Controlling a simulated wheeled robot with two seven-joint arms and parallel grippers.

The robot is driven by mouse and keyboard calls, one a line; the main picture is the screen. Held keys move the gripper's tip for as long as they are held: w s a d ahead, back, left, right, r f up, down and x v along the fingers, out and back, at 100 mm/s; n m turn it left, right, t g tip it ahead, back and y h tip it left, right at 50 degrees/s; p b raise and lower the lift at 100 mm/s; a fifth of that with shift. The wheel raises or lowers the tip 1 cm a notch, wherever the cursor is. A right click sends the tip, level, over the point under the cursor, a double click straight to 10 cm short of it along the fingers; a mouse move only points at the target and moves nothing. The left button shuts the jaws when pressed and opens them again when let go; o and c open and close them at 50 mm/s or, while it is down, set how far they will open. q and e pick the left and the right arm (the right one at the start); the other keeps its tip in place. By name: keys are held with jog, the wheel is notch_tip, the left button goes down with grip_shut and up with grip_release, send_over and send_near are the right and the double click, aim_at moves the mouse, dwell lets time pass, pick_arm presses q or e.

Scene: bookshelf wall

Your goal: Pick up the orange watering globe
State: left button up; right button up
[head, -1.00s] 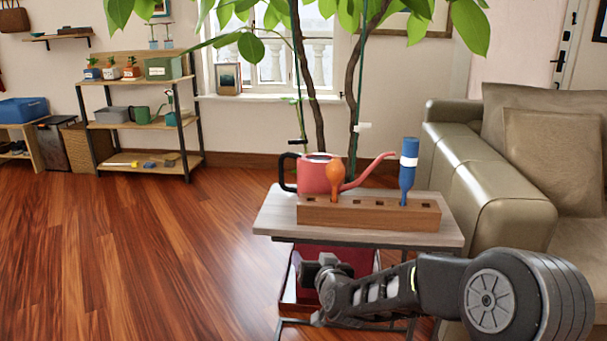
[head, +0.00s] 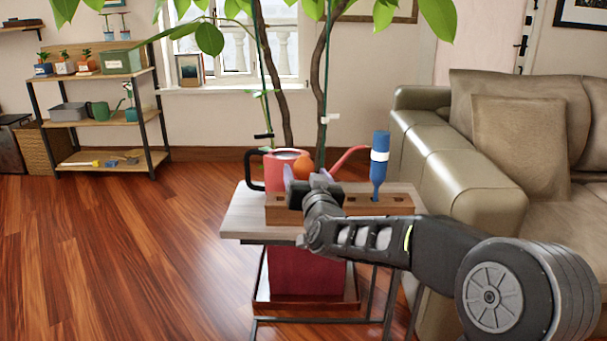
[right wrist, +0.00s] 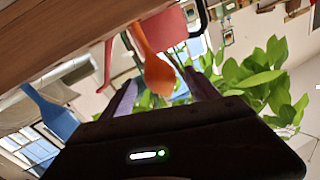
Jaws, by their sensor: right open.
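The orange watering globe (head: 302,167) stands in the wooden block (head: 378,203) on the small side table. Its round top shows in the head view; my right gripper hides its lower part. In the right wrist view the orange globe (right wrist: 155,70) lies between the two open fingers, its stem running to the block (right wrist: 70,35). My right gripper (head: 302,178) is open around or just in front of the globe; I cannot tell whether the fingers touch it. My left gripper is not in view.
A blue globe (head: 379,160) stands in the same block, to the right. A red watering can (head: 284,172) is close behind the orange globe. The table (head: 238,222) stands beside a sofa (head: 455,165). Plant stems rise behind it. Floor at left is clear.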

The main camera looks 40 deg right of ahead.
jog(key=shift+w+d, duration=0.3)
jog(key=shift+w, duration=0.3)
jog(key=b+x, duration=0.1)
jog(key=x, duration=0.3)
jog(key=shift+w+d+f+b, duration=0.15)
jog(key=shift+w+f+b, duration=0.05)
jog(key=shift+w+b, duration=0.2)
jog(key=shift+w+d+r, duration=0.1)
jog(key=shift+w, duration=0.1)
jog(key=c, duration=1.5)
jog(key=shift+o, duration=0.2)
